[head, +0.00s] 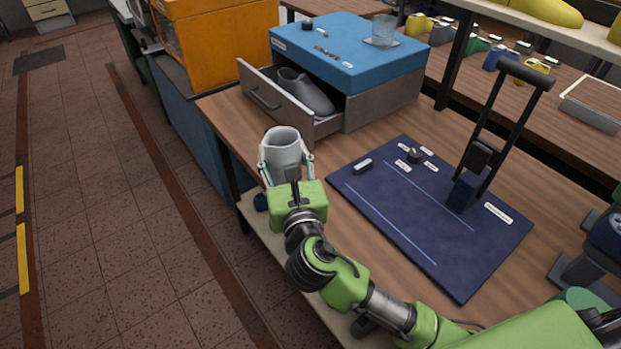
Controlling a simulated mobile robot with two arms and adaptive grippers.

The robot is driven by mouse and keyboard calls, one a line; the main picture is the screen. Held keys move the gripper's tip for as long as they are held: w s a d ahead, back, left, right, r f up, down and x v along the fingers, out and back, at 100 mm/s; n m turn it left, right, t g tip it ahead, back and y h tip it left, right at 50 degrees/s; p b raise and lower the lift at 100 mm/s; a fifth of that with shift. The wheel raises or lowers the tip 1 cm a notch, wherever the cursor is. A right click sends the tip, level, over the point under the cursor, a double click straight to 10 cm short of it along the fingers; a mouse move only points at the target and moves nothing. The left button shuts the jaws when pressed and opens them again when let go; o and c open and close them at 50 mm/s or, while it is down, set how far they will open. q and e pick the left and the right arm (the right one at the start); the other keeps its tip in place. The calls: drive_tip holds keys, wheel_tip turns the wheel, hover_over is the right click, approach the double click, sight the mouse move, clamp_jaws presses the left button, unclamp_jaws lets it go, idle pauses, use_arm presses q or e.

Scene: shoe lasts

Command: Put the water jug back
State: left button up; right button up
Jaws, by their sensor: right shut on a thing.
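A pale grey, open-topped jug (283,148) is between the fingers of my right gripper (286,165), which is shut on it. The jug is upright, near the left edge of the wooden table (360,137), just in front of an open drawer. The gripper hides its lower part, so I cannot tell whether it touches the table. My left gripper is not in view.
The open drawer (264,101) holds a dark grey shoe last (304,92). Above it is a blue-topped box (345,62) with a clear glass (383,29). A dark blue mat (410,235) with a black-handled tool (484,150) lies to the right.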

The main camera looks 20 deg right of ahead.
drive_tip(key=shift+w+a+r, duration=0.1)
drive_tip(key=shift+w+a, duration=0.05)
drive_tip(key=shift+w, duration=0.4)
drive_tip(key=shift+w+a+r, duration=0.1)
drive_tip(key=shift+w+a, duration=0.05)
drive_tip(key=shift+w, duration=0.35)
drive_tip(key=w+d+f, duration=0.4)
drive_tip(key=w+d+f+b, duration=0.1)
drive_tip(key=w+d+f, duration=0.3)
drive_tip(key=d+f, duration=0.1)
drive_tip(key=shift+w+d, duration=0.1)
drive_tip(key=shift+w, duration=0.15)
drive_tip(key=shift+w+d+f+b, duration=0.1)
drive_tip(key=shift+f+b, duration=0.25)
drive_tip(key=shift+f, duration=0.55)
drive_tip(key=shift+w+d+f+b, duration=0.1)
drive_tip(key=shift+f+b, duration=0.2)
drive_tip(key=shift+f, duration=0.6)
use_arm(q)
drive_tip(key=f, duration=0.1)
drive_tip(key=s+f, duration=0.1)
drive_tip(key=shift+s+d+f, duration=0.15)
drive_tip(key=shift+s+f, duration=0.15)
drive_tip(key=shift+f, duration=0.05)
